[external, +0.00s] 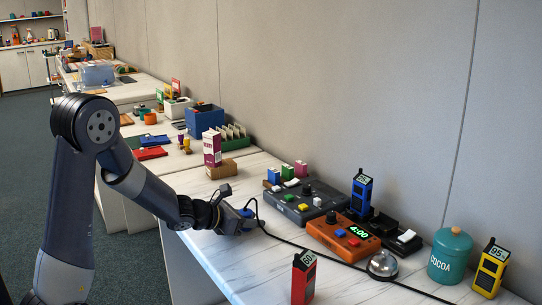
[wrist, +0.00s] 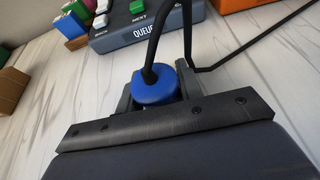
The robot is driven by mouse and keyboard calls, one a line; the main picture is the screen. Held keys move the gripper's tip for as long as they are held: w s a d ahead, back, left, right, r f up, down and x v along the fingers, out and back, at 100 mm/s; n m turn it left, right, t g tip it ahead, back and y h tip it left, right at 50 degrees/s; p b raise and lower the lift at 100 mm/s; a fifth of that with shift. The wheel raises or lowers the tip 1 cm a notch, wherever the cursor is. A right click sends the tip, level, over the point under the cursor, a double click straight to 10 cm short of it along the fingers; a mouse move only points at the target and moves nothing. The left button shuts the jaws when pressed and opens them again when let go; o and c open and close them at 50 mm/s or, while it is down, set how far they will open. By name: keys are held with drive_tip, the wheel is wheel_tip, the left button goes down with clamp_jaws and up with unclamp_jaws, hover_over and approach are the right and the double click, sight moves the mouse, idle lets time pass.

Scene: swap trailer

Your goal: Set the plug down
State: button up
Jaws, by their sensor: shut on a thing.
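The blue plug (wrist: 155,88) is between the jaws of my gripper (wrist: 160,85) in the wrist view, with its black cable (wrist: 187,30) rising from its top. In the external view my gripper (external: 240,219) is low over the near edge of the white table, and a bit of the blue plug (external: 247,213) shows at its tip. The jaws are shut on the plug. The cable (external: 315,251) runs from there to the right across the table. Whether the plug touches the table is hard to tell.
A grey button box marked QUEUE (external: 305,204) lies just beyond my gripper. An orange clock box (external: 342,238), a silver bell (external: 383,264), a red radio (external: 303,277), a teal cocoa jar (external: 450,257) and a yellow radio (external: 490,269) stand to the right. A carton (external: 212,148) stands farther back.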

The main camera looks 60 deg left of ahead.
drive_tip(key=shift+f, duration=0.2)
drive_tip(key=o, duration=1)
drive_tip(key=shift+r, duration=0.1)
drive_tip(key=shift+r, duration=0.15)
drive_tip(key=shift+s+r, duration=0.2)
drive_tip(key=shift+s, duration=0.05)
drive_tip(key=p+v, duration=0.2)
drive_tip(key=v, duration=0.8)
drive_tip(key=shift+s+r, duration=0.15)
drive_tip(key=shift+s, duration=0.05)
drive_tip(key=shift+s+r, duration=0.1)
drive_tip(key=shift+s, duration=0.4)
